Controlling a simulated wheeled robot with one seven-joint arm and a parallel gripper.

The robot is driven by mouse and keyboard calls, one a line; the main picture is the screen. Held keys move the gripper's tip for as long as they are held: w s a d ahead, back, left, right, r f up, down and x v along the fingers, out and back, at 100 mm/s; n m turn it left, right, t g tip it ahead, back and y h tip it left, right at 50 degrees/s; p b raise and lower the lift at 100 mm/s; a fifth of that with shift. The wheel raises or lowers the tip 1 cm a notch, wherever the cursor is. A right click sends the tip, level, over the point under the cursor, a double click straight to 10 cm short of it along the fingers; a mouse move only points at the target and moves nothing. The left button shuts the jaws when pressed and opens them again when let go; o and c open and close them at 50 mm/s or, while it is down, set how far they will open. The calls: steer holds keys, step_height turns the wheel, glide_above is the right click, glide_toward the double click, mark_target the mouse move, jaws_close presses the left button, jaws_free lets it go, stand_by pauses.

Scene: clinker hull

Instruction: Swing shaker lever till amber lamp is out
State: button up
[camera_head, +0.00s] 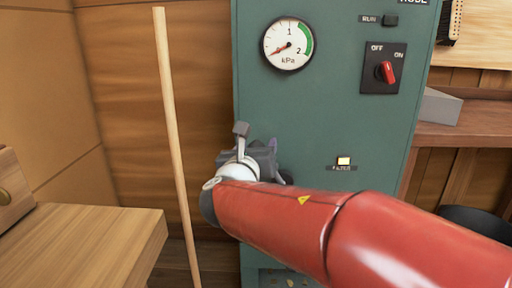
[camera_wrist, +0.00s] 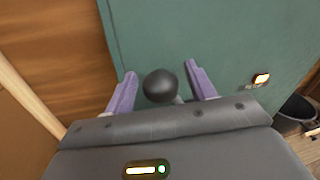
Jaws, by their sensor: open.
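The shaker lever shows in the wrist view as a black ball knob (camera_wrist: 160,86) with a little of its pale stem below it. My gripper (camera_wrist: 161,70) is open, with one purple finger on each side of the knob and a visible gap to each. In the head view my gripper (camera_head: 272,152) is in front of the green cabinet (camera_head: 330,110), and my arm hides most of the lever. The amber lamp (camera_head: 343,161) on the cabinet is lit, above a small label. It also glows in the wrist view (camera_wrist: 261,78).
A round kPa gauge (camera_head: 289,44) has its needle at the low end. A red switch (camera_head: 386,72) is turned toward ON. A wooden pole (camera_head: 171,120) stands left of the cabinet, and a wooden bench (camera_head: 85,245) is at lower left. A black bucket (camera_head: 475,222) stands right.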

jaws_close()
stand_by(0.3)
steer(key=shift+d, duration=0.15)
steer(key=shift+d+r+m+b, duration=0.35)
steer(key=shift+d+m+b, duration=0.15)
steer(key=shift+d+m, duration=0.3)
steer(key=d+m+b, duration=0.2)
steer(key=d+m, duration=0.1)
steer(key=d, duration=0.1)
steer(key=d+m+g+y+b, duration=0.1)
steer(key=d+m+b, duration=0.1)
steer(key=d+m, duration=0.2)
steer(key=shift+s+d+r+b, duration=0.15)
steer(key=shift+s+d+b, duration=0.05)
steer(key=shift+d+b, duration=0.15)
steer(key=shift+d+f+m+g+y+b, duration=0.2)
steer(key=shift+d+f+m+b, duration=0.1)
steer(key=shift+d+m, duration=0.35)
steer(key=shift+d+f+m+g+y+b, duration=0.25)
steer(key=shift+d+m, duration=0.2)
steer(key=shift+d, duration=0.3)
steer(key=shift+f, duration=0.15)
